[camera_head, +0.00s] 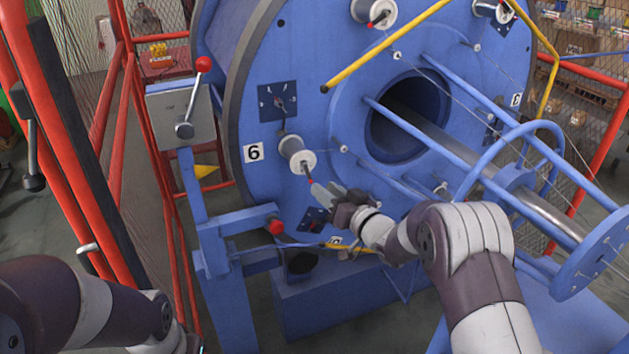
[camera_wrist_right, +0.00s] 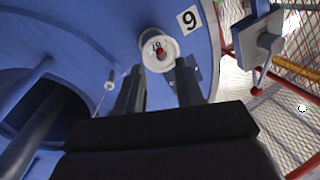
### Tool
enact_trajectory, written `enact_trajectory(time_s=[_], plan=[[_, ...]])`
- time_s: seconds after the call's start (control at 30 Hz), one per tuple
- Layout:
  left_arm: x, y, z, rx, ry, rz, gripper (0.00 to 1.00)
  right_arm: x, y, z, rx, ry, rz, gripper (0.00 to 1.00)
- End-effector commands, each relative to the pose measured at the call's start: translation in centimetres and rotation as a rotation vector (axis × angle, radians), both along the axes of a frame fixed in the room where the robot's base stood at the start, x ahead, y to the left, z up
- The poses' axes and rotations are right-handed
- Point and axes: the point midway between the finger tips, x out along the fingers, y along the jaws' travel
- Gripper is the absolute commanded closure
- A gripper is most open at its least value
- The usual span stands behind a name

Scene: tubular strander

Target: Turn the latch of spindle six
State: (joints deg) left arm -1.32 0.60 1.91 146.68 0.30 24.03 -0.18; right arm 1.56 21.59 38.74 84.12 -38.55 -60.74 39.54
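The plate marked 6 (camera_head: 253,153) is on the face of the big blue disc. To its right, spindle six carries a white spool (camera_head: 297,152), with a small red-tipped latch (camera_head: 307,171) at its front. My right gripper (camera_head: 325,192) is just below and right of the latch. In the right wrist view the fingers of my right gripper (camera_wrist_right: 160,72) are apart with nothing between them. The spool (camera_wrist_right: 158,50) and the red latch tip (camera_wrist_right: 160,49) show just beyond the fingertips. I cannot tell whether they touch. My left gripper is out of view; only my left arm shows.
A grey control box (camera_head: 182,117) with a red-knobbed lever stands left of the disc. A red button (camera_head: 276,227) sits on a blue bracket below the spool. Blue rods (camera_head: 430,140) run forward from the disc on the right. Red rails (camera_head: 105,100) stand at the left.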

Motion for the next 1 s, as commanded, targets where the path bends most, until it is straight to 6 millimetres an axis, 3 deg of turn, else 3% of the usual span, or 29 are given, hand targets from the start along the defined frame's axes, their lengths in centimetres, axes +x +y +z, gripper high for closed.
enact_trajectory(time_s=[0.1,0.3,0.63,0.73,0.77,0.93,1.0], plan=[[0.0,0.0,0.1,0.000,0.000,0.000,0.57,2.2,1.4,0.0,0.000,0.000,0.002,0.63],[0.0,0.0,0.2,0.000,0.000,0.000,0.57,4.2,2.6,0.0,0.001,0.001,0.000,0.63],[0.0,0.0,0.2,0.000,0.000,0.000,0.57,4.6,2.8,0.0,0.002,-0.001,0.001,0.63],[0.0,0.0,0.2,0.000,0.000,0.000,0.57,4.6,2.8,0.0,0.002,-0.001,0.001,0.96],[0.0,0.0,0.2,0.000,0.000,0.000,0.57,4.6,2.8,0.0,0.001,0.000,0.000,1.00],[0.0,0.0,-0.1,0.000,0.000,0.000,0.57,4.6,2.8,-0.1,0.002,-0.004,0.000,1.00],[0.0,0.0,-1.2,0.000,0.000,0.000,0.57,4.6,2.9,-0.8,0.007,-0.022,0.001,1.00]])
